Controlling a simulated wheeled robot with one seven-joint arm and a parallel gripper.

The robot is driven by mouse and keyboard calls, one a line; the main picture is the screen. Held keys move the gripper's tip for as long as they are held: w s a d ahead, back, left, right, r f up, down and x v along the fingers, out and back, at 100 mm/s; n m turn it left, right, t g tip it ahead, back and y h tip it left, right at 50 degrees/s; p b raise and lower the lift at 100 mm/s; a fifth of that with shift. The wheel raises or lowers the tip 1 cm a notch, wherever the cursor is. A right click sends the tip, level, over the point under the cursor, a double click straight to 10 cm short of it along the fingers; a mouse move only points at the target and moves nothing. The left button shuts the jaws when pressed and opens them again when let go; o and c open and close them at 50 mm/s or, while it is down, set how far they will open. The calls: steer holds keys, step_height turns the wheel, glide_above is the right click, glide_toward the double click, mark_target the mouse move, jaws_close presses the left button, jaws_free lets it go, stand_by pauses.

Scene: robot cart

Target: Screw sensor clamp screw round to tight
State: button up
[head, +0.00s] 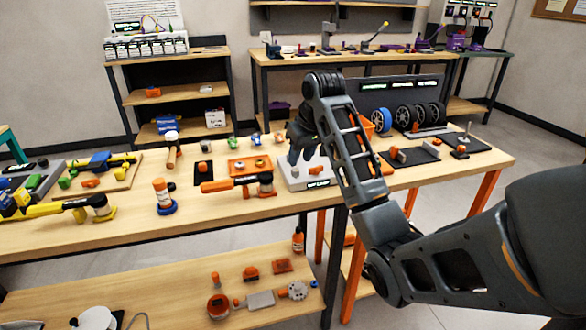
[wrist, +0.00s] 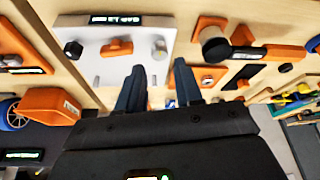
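A pale grey plate (head: 290,182) with a dark label stands on the workbench. It shows in the wrist view too (wrist: 85,35), with an orange wing-shaped knob (wrist: 117,47) and a small round metal piece (wrist: 159,50) on it. I cannot tell for sure which of these is the sensor clamp screw. My gripper (head: 303,158) hangs over the plate, pointing down. In the wrist view its two dark fingers (wrist: 160,72) are apart, with nothing between them. The round piece lies just beyond the gap, and the orange knob is left of it. The arm and fingers partly hide the plate in the head view.
An orange cylindrical tool (head: 238,184) lies just left of the plate. An orange tray (head: 248,167) is behind it. Dark pads with orange parts (head: 408,155) and black wheels (head: 415,115) stand to the right. An orange-capped bottle (head: 162,195) stands near the front edge.

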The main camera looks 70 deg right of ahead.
mark_target(296, 170)
steer(key=shift+x, duration=2.55)
jaws_close()
